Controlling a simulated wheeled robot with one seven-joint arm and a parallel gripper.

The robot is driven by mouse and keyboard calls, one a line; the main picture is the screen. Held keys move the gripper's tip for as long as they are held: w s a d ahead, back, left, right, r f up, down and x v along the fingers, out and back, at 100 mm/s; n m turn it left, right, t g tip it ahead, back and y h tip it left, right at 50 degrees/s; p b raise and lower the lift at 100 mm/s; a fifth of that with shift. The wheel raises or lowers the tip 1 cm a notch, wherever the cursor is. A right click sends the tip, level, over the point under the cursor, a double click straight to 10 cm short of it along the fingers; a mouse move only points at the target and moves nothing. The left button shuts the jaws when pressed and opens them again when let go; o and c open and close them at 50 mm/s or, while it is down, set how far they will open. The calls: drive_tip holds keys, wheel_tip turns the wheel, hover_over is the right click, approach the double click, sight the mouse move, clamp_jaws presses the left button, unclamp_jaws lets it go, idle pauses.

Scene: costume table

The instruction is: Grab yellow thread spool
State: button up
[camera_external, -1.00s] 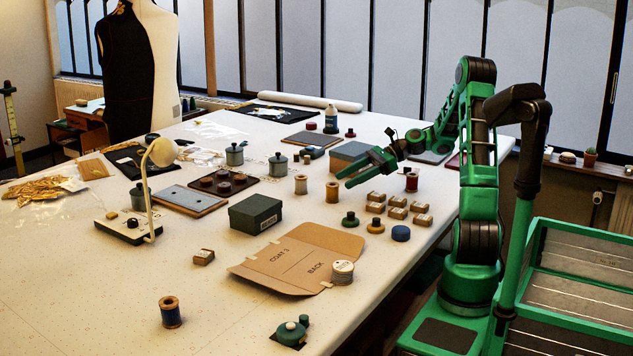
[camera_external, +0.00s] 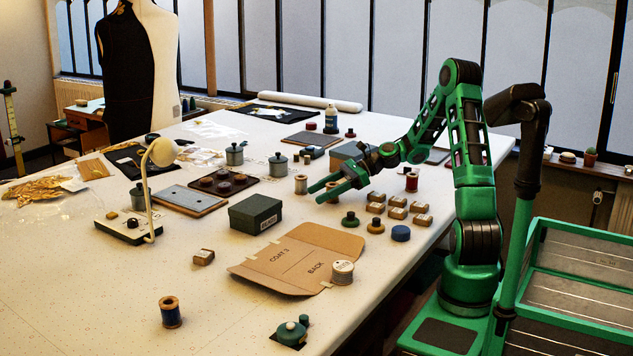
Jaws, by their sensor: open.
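A tan-yellow thread spool (camera_external: 333,187) stands on the table, partly hidden by my gripper. My gripper (camera_external: 314,195) is open, with its fingers pointing left. In this view the fingers overlap the spool, which shows between them. I cannot tell whether they touch it or how high they are above the table. A paler, cream spool (camera_external: 301,184) stands upright just left of it, close to the fingertips.
A red spool (camera_external: 411,182) stands to the right. A dark green box (camera_external: 256,213) is to the left.

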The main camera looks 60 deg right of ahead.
drive_tip(key=c, duration=1.1)
drive_tip(key=shift+c, duration=0.2)
